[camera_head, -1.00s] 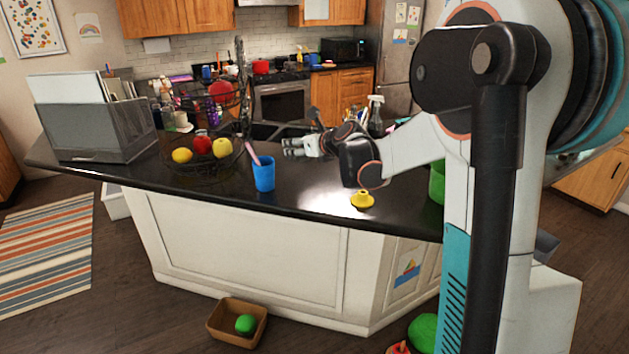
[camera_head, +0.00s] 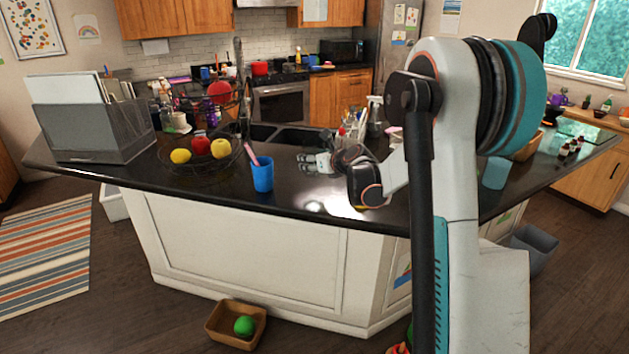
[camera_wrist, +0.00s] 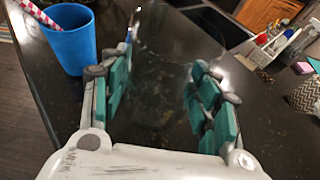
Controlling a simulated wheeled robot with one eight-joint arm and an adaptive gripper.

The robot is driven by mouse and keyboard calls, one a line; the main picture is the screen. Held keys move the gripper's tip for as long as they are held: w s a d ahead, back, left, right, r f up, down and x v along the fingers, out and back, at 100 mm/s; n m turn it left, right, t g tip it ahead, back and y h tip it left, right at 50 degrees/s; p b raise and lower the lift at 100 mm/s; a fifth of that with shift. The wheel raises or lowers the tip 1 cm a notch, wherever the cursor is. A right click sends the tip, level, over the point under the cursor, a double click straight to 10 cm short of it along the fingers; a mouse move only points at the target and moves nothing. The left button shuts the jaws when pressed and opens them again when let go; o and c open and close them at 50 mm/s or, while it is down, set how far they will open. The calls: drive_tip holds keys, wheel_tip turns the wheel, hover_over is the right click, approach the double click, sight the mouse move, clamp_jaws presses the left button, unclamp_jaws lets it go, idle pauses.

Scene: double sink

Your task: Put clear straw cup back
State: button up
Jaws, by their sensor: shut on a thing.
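My gripper (camera_head: 305,163) reaches out level over the dark counter, to the right of the blue cup. In the wrist view its teal-padded fingers (camera_wrist: 162,70) stand apart, on either side of a faint see-through shape. This looks like the clear straw cup (camera_wrist: 155,95), held between the pads; its outline is hard to make out against the dark counter, and its straw is not clear to me. In the head view I cannot make out the cup.
A blue cup (camera_head: 262,175) with a pink striped straw stands close to the gripper's left; it also shows in the wrist view (camera_wrist: 72,45). A wire fruit basket (camera_head: 202,160) is farther left. The sink (camera_head: 285,138) and bottles lie behind. The dark counter (camera_head: 225,190) is bare along its front edge.

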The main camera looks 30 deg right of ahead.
sight(319, 176)
drive_tip(key=shift+f+b, duration=0.5)
drive_tip(key=shift+f, duration=2.45)
drive_tip(key=shift+f, duration=0.15)
drive_tip(key=o, duration=1.2)
drive_tip(key=shift+s+r, duration=0.1)
drive_tip(key=shift+r, duration=0.15)
drive_tip(key=p+v, duration=0.1)
drive_tip(key=v, duration=1)
drive_tip(key=shift+s+p, duration=0.3)
drive_tip(key=shift+s, duration=0.1)
drive_tip(key=shift+r, duration=0.15)
